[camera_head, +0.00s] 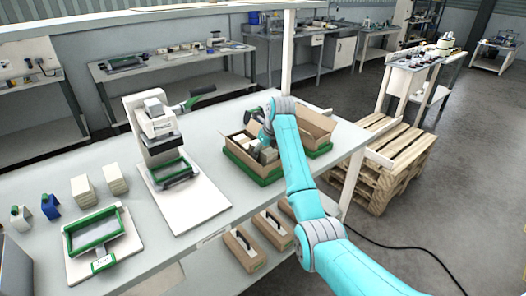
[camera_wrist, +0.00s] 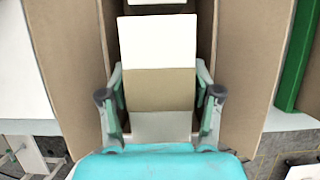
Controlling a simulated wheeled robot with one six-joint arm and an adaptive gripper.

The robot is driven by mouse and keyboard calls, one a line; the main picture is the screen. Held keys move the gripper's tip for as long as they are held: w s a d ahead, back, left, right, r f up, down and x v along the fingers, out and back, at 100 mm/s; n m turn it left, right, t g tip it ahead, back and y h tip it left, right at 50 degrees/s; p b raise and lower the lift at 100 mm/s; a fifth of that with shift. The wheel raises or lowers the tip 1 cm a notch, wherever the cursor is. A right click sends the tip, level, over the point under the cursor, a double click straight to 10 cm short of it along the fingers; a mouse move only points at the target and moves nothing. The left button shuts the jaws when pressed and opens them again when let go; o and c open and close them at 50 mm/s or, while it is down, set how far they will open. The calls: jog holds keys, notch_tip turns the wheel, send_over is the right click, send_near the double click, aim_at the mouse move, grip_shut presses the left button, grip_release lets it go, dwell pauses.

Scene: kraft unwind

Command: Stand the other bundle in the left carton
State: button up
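The left carton (camera_head: 236,158) is an open kraft box in a green tray on the bench. My gripper (camera_head: 262,143) is down at this carton, with my arm hiding part of it. In the wrist view my gripper (camera_wrist: 160,108) has a finger on each side of a white bundle with a tan band (camera_wrist: 158,85), and both fingers appear to touch it. The bundle is between the carton's brown walls (camera_wrist: 64,60). A second white piece (camera_wrist: 160,2) shows beyond it at the top edge. The bundle's lower end is hidden.
A second open carton (camera_head: 315,127) stands close on the right. A white device on a board (camera_head: 190,205), two card stacks (camera_head: 115,178) and a green-framed tray (camera_head: 97,232) stand to the left. Brown boxes (camera_head: 245,247) sit below the bench top. A pallet stack (camera_head: 385,170) is at right.

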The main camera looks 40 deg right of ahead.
jog(key=shift+o, duration=0.8)
jog(key=shift+r, duration=0.15)
jog(key=shift+r, duration=0.3)
jog(key=v, duration=1.2)
jog(key=shift+r, duration=0.25)
